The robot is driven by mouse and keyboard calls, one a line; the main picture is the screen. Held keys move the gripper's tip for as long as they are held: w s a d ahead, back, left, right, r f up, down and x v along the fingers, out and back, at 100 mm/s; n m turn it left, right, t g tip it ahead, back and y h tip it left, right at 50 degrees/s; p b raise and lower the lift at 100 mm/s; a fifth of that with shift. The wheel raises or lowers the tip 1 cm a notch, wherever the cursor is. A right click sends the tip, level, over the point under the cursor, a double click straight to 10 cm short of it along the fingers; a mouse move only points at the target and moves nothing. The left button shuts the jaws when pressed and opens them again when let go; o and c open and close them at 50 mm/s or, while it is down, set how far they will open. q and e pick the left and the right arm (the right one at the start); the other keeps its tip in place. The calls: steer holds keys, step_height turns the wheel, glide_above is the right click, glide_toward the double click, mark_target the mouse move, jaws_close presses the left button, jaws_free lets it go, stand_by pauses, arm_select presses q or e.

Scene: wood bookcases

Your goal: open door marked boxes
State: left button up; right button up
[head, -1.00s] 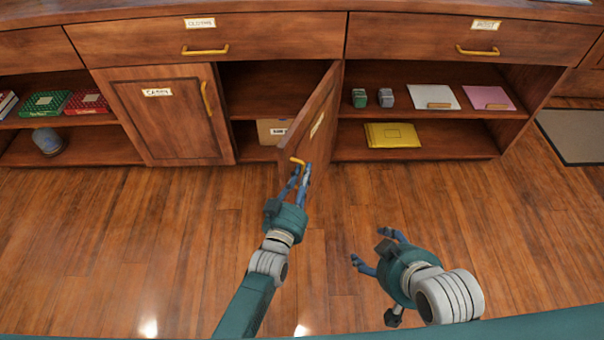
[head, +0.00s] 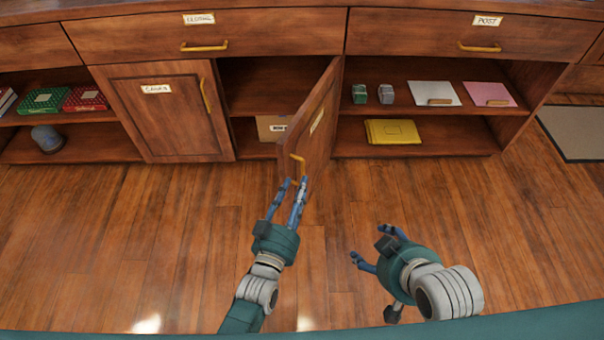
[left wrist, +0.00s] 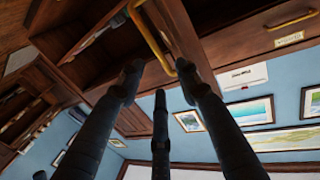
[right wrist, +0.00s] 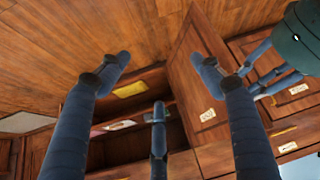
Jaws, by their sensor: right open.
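A wooden cabinet door (head: 318,125) stands swung well open, with a small label on its face too small to read. Its gold handle (head: 298,160) is near the free edge. My left gripper (head: 294,182) is just in front of and below this handle, its fingers apart and nothing held. In the left wrist view the handle (left wrist: 155,40) lies beyond the spread fingertips. My right gripper (head: 370,245) is open and empty above the floor, right of the door. The right wrist view shows the door (right wrist: 197,85) ahead of its fingers.
Behind the door, a cardboard box (head: 270,128) sits on the bottom shelf. A closed labelled door (head: 168,112) stands at left. Open shelves at right hold a yellow folder (head: 392,132) and papers. Closed drawers (head: 205,35) run above. The wood floor in front is clear.

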arm_select(q)
steer(key=v, duration=0.5)
